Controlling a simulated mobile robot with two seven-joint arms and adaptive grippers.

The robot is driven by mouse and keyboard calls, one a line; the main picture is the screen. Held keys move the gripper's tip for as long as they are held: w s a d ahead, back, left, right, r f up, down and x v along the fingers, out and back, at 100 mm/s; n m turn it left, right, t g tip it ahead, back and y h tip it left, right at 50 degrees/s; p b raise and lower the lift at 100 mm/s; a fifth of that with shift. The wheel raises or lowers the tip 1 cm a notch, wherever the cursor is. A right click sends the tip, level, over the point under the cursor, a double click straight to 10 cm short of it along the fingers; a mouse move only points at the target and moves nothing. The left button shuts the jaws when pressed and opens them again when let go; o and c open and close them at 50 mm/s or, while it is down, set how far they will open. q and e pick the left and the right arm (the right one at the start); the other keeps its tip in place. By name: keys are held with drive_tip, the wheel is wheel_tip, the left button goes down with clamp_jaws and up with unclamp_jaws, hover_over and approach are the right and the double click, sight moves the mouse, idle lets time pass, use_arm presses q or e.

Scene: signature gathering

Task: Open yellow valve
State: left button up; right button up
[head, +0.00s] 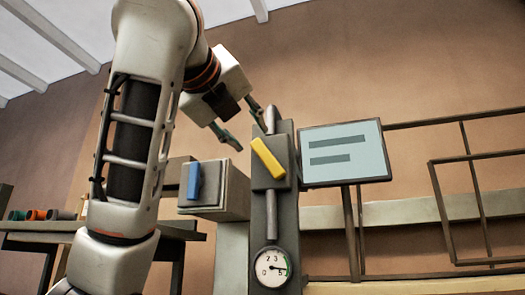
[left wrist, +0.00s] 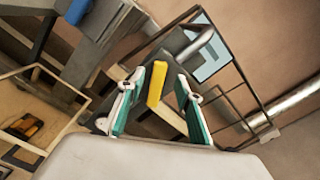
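The yellow valve handle (head: 267,158) is a slanted bar on a dark grey upright post, its top leaning left. My left gripper (head: 249,128) is just above and left of it, fingers apart. In the left wrist view the yellow handle (left wrist: 157,84) appears between the two green-padded fingers of the left gripper (left wrist: 170,72), close to the left finger. The gripper is open and empty. I cannot tell whether a finger touches the handle. My right gripper is in neither view.
A blue handle (head: 194,181) sits on a grey box left of the post. A gauge (head: 271,267) is below the yellow handle. A screen (head: 343,153) stands close on the right, with metal railings (head: 480,205) beyond. A bench (head: 30,228) with small items is at far left.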

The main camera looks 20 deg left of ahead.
sight(256, 144)
use_arm(q)
drive_tip(key=shift+w+r+p, duration=0.2)
drive_tip(key=shift+w+p, duration=0.1)
drive_tip(key=shift+w, duration=0.2)
drive_tip(key=w+p, duration=0.2)
drive_tip(key=w, duration=0.2)
drive_tip(key=shift+w+f, duration=0.1)
drive_tip(key=shift+w, duration=0.3)
drive_tip(key=shift+w+d+f, duration=0.1)
drive_tip(key=shift+w, duration=0.4)
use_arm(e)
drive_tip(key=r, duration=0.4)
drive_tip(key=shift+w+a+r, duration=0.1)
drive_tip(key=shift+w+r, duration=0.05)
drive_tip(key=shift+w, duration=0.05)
use_arm(q)
clamp_jaws()
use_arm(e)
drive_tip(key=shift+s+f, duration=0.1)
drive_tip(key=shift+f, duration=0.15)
